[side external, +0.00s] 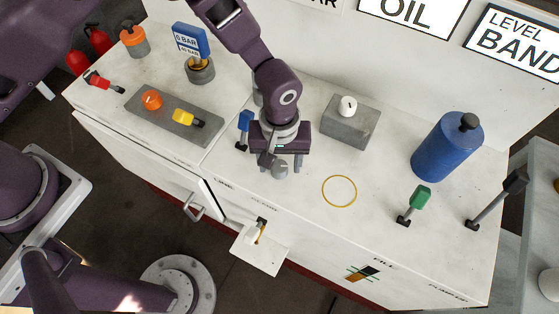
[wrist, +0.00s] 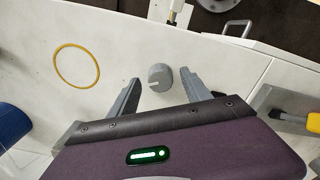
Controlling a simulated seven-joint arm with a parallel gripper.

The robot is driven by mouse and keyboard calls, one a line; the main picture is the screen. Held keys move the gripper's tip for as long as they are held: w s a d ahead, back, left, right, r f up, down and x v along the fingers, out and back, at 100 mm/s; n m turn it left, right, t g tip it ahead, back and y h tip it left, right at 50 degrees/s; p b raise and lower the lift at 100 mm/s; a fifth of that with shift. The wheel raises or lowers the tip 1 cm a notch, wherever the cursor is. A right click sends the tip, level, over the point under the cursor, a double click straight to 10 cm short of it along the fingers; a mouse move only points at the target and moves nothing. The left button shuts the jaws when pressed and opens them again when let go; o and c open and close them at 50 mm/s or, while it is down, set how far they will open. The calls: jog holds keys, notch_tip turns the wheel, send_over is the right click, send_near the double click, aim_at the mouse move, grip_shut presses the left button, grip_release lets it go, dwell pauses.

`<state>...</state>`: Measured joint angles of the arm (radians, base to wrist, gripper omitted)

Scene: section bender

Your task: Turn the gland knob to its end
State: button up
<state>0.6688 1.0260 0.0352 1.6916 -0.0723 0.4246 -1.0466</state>
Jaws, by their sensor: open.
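A small round grey knob (side external: 280,170), which I take as the gland knob, stands on the white bench top near its front edge, above a printed label too small to read surely. In the wrist view the grey knob (wrist: 160,78) shows a line across its top. My gripper (side external: 284,161) points down over it, jaws open. In the wrist view my gripper's fingertips (wrist: 161,76) lie on either side of the knob, with a gap on both sides. I cannot tell whether the tips are level with the knob or above it.
A yellow ring (side external: 339,191) lies flat right of the knob. A grey block with a white knob (side external: 347,106) stands behind it. A blue-handled lever (side external: 244,122) is close on the left. A blue cylinder (side external: 447,146) and a green lever (side external: 419,197) stand farther right.

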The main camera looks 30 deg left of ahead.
jog(key=shift+f, duration=0.25)
grip_shut()
jog(key=m, duration=0.8)
jog(key=shift+r+m, duration=0.1)
jog(key=shift+m, duration=0.3)
jog(key=m, duration=0.4)
jog(key=shift+m, duration=2.1)
